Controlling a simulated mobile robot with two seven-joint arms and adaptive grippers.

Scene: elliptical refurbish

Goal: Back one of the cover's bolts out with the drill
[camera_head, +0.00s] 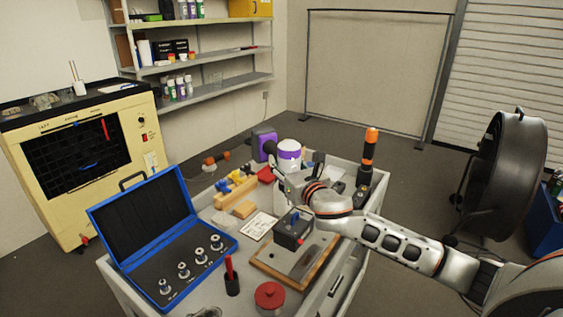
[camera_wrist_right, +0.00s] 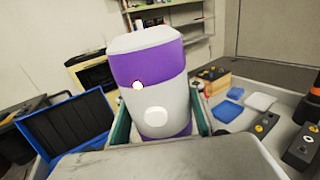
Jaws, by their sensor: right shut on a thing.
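My right arm comes in from the right in the head view, and its gripper (camera_wrist_right: 158,122) is shut on a purple-and-white body (camera_wrist_right: 150,85), which I take to be the drill. This body fills the middle of the right wrist view, with a green finger on each side. In the head view its white and purple top (camera_head: 289,152) shows above the cart, beyond my wrist. Its working tip is not clearly visible. I cannot pick out the cover or its bolts in either view. My left gripper is not in view.
A large fan (camera_head: 505,165) stands right; open floor lies behind.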

